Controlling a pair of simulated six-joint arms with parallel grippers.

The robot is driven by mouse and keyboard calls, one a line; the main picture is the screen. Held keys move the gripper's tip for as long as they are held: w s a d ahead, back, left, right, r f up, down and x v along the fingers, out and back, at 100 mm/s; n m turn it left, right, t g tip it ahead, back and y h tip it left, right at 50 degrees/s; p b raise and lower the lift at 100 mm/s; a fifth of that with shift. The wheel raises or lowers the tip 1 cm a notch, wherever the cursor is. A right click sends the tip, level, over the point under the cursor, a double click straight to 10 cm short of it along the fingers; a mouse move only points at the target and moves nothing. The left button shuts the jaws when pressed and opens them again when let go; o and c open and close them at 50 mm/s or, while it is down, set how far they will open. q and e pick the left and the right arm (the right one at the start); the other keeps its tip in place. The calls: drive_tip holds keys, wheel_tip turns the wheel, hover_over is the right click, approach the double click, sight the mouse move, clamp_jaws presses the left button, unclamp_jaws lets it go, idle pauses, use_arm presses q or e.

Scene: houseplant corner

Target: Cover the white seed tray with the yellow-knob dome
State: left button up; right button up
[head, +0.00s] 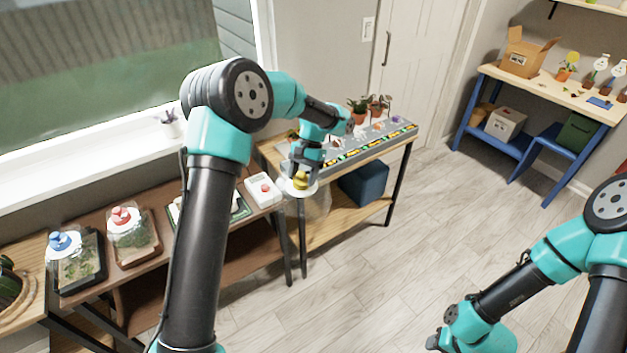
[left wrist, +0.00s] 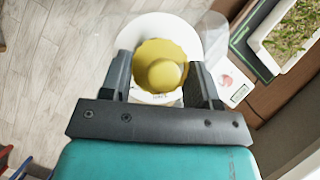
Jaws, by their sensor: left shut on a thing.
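My left gripper (head: 303,168) is shut on the yellow knob of the dome (head: 300,183). The dome has a white top disc and clear walls, and it hangs in the air in front of the benches. In the left wrist view the yellow knob (left wrist: 163,74) sits between the fingers of the left gripper (left wrist: 161,85). The white seed tray (left wrist: 309,50) with green seedlings is at the upper right there, uncovered and apart from the dome. In the head view my left arm hides most of it. My right arm is at the lower right; its gripper (head: 436,342) shows only partly.
A blue-knob dome (head: 62,243) and a red-knob dome (head: 125,219) cover two trays on the left bench. A white box with a red spot (head: 263,191) lies right of the seed tray. Potted plants (head: 358,108) stand on the grey-topped bench behind. Open floor lies right.

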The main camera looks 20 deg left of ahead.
use_arm(q)
drive_tip(key=s+a+n+h, duration=0.1)
drive_tip(key=a+n, duration=0.2)
drive_tip(key=a, duration=0.9)
drive_tip(key=s+a+n+t+h, duration=0.1)
drive_tip(key=a+n, duration=0.3)
drive_tip(key=a, duration=0.8)
drive_tip(key=s+a+n+h, duration=0.3)
drive_tip(key=a, duration=1)
drive_tip(key=shift+s+r+t, duration=0.2)
drive_tip(key=shift+t, duration=0.1)
drive_tip(key=shift+a, duration=0.1)
drive_tip(key=shift+f, duration=2.5)
drive_tip(key=shift+f, duration=1.75)
drive_tip(key=o, duration=1.3)
